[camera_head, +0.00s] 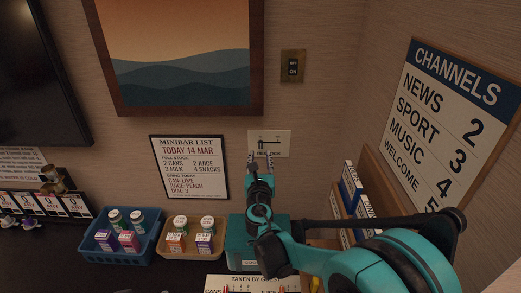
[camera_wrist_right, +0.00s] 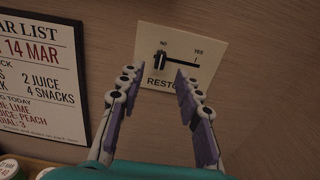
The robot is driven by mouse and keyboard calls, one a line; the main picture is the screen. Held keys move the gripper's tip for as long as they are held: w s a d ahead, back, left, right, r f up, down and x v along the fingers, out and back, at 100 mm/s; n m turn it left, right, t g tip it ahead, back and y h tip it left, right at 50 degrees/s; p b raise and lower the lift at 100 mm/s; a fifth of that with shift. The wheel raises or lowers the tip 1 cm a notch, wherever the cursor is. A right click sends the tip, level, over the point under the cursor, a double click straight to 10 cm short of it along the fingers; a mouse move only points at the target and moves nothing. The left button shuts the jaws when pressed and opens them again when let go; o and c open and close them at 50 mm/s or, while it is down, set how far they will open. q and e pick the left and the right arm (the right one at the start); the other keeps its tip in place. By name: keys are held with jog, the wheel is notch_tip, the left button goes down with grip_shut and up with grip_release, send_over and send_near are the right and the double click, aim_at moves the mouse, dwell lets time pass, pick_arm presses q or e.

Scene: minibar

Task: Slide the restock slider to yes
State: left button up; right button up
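The restock slider is a white wall plate (camera_head: 283,143) in the head view, right of the minibar list. In the right wrist view the plate (camera_wrist_right: 204,52) shows a dark horizontal track, marked NO at the left and YES at the right. The dark slider knob (camera_wrist_right: 160,60) stands at the NO end. My right gripper (camera_head: 261,157) is just in front of the plate in the head view. In the wrist view its fingers (camera_wrist_right: 155,76) are spread apart and empty, below and around the knob's level; I cannot tell any contact. My left gripper is not in view.
The framed minibar list (camera_head: 189,166) hangs left of the plate, and a switch (camera_head: 292,66) is above it. Below are a blue bin (camera_head: 122,256) and a tan tray (camera_head: 190,256) with cans and boxes. A channels sign (camera_head: 447,120) and upright books (camera_head: 352,188) stand at right.

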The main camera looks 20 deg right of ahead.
aim_at(261, 146)
jog(key=x, duration=0.5)
jog(key=shift+w+d+b, duration=0.1)
jog(key=shift+w+b, duration=0.25)
jog(key=shift+b, duration=0.05)
grip_shut()
